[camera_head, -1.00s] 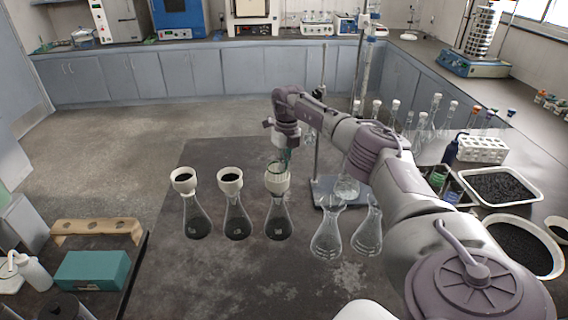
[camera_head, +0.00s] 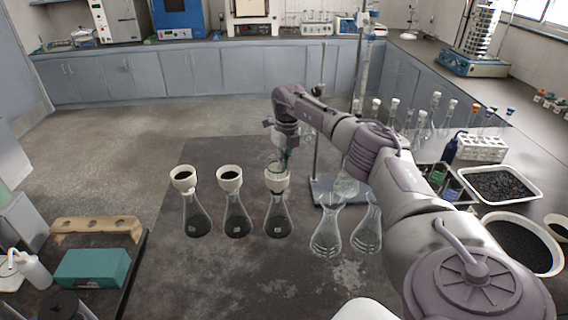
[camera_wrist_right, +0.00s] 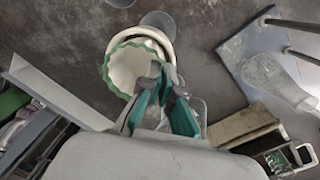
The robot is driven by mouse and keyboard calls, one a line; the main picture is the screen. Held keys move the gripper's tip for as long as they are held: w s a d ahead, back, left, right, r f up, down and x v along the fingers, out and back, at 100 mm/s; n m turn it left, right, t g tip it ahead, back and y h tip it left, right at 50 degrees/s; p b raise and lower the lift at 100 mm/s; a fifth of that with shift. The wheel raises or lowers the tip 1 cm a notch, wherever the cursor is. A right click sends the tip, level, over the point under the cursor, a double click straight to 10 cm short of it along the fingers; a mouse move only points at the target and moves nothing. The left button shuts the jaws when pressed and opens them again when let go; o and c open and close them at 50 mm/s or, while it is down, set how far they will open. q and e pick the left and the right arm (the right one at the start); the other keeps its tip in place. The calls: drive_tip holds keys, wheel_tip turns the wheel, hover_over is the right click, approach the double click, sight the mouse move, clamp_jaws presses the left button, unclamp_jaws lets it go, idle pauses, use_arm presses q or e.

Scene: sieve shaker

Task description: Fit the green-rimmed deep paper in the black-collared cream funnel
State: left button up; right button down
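The green-rimmed paper (camera_wrist_right: 130,68) is a pale, fluted cone, seen from above in the right wrist view. It sits at the mouth of a cream funnel (camera_wrist_right: 151,30), whose rim shows around its far and right sides. I cannot tell how deep it sits. My right gripper (camera_wrist_right: 161,78) has its teal fingers closed together on the paper's near edge. In the head view my right gripper (camera_head: 284,160) is right over the rightmost funnel (camera_head: 276,181), which stands on a flask (camera_head: 279,217). The funnel's collar colour is unclear. My left gripper is out of view.
Two more flasks with cream funnels, a middle one (camera_head: 230,178) and a left one (camera_head: 183,178), stand close by on the left. The dark bench in front is clear.

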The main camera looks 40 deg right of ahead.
sight(285, 176)
drive_tip(key=shift+s+a+f+b, duration=0.2)
drive_tip(key=shift+f, duration=0.25)
drive_tip(key=shift+s+a+f+b, duration=0.15)
drive_tip(key=shift+s+a+f, duration=0.05)
drive_tip(key=shift+f, duration=0.25)
idle(0.8)
drive_tip(key=shift+s+f+b, duration=0.35)
drive_tip(key=shift+f+b, duration=0.45)
idle(1.7)
drive_tip(key=c, duration=1.9)
unclamp_jaws()
drive_tip(key=shift+a, duration=0.1)
drive_tip(key=o, duration=0.6)
drive_tip(key=shift+c, duration=0.2)
drive_tip(key=shift+o, duration=0.5)
drive_tip(key=shift+w+f, duration=0.1)
drive_tip(key=shift+w, duration=0.05)
drive_tip(key=shift+w+d+f, duration=0.3)
drive_tip(key=shift+w+f, duration=0.25)
drive_tip(key=shift+w, duration=0.2)
drive_tip(key=shift+s+r, duration=0.25)
drive_tip(key=shift+r, duration=0.1)
drive_tip(key=shift+d, duration=0.2)
